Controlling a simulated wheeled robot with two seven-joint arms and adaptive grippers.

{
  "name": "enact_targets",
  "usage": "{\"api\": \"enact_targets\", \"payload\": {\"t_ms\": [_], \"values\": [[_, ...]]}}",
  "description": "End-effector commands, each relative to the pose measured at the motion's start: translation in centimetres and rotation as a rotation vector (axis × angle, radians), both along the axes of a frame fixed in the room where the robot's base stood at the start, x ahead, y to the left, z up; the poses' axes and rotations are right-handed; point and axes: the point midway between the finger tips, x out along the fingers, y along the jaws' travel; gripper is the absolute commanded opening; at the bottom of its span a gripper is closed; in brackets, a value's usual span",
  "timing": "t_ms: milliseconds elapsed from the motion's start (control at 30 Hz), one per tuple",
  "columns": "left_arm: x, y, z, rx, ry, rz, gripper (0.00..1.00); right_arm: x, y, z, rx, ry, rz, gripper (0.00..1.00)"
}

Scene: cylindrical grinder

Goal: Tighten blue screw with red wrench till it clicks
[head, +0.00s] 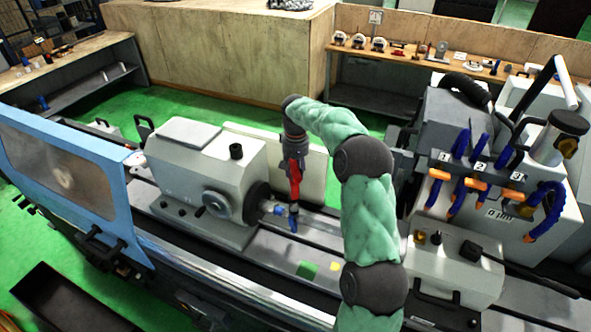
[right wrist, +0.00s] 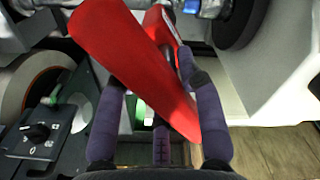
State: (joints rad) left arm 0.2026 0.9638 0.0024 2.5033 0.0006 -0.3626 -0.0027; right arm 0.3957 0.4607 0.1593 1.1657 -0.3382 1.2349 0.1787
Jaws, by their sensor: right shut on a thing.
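The red wrench (head: 293,176) hangs roughly upright from my right gripper (head: 292,152) in the head view. In the right wrist view, the wrench (right wrist: 125,55) crosses between the purple fingers of my right gripper (right wrist: 152,80), which is shut on it. A small blue part (head: 293,224), which looks like the blue screw, shows just below the wrench's lower end, beside the chuck. I cannot tell whether the wrench is seated on it. In the right wrist view, a bit of blue shows at the top edge beside bright metal. My left gripper is not in view.
The grey grinder headstock (head: 205,165) and dark chuck (head: 258,203) stand left of the wrench. The tailstock (head: 455,265) is on the right. A blue guard with a window (head: 55,170) is at the left. A bench with tools (head: 455,62) runs along the back.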

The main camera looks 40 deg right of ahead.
Motion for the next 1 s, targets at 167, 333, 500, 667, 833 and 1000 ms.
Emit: {"api": "enact_targets", "payload": {"t_ms": [167, 333, 500, 667, 833, 1000], "values": [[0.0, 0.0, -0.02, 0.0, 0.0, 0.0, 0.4, 0.04, -0.08, 0.03, -0.002, -0.004, -0.001, 0.0], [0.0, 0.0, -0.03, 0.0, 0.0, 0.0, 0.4, 0.05, -0.08, -0.09, -0.002, -0.004, -0.001, 0.0], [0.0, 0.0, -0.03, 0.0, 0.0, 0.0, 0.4, 0.04, -0.07, -0.14, -0.001, -0.003, -0.001, 0.0], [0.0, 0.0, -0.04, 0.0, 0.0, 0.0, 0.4, 0.03, -0.06, -0.18, -0.001, -0.003, -0.004, 0.0], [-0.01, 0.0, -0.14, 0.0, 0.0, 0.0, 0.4, 0.01, -0.04, -0.29, -0.001, -0.003, -0.042, 0.0], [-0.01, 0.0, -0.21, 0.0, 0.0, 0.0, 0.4, -0.02, -0.01, -0.42, -0.001, -0.001, -0.084, 0.0]]}}
